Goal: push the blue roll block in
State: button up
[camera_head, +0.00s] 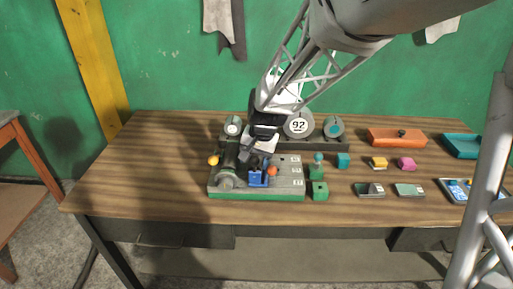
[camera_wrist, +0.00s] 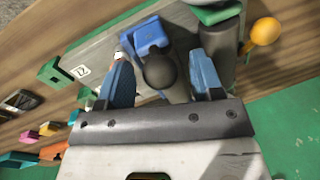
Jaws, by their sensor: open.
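The blue roll block (camera_head: 257,179) sits on the grey, green-edged fixture plate (camera_head: 283,188), next to a dark grey cylinder (camera_head: 227,181). In the wrist view the blue block (camera_wrist: 147,36) is at the top centre, beyond the fingertips. My gripper (camera_head: 256,156) is above the plate, just behind the block in the head view. In the wrist view my gripper (camera_wrist: 162,66) is open, with a dark round knob (camera_wrist: 160,71) showing between its two blue-padded fingers. I cannot tell whether a finger touches the knob or block. My gripper partly hides the plate in the head view.
An orange ball (camera_head: 272,171) is right of the block; a yellow ball (camera_head: 213,160) is at the plate's left. Behind stands a rack with round dials (camera_head: 298,125). Green blocks (camera_head: 320,190) stand close on the right. The table's left part (camera_head: 140,165) is clear.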

grip_shut()
jog(key=shift+a, duration=0.6)
grip_release()
dwell(0.4)
jog(key=shift+s+d+r, duration=0.1)
jog(key=shift+d+r, duration=0.15)
jog(key=shift+r, duration=1.05)
jog(key=shift+w+d+r, duration=0.1)
jog(key=shift+d+r, duration=0.1)
jog(key=shift+r, duration=1.05)
jog(key=shift+s+d+r, duration=0.1)
jog(key=shift+d+r, duration=0.15)
jog(key=shift+r, duration=1.05)
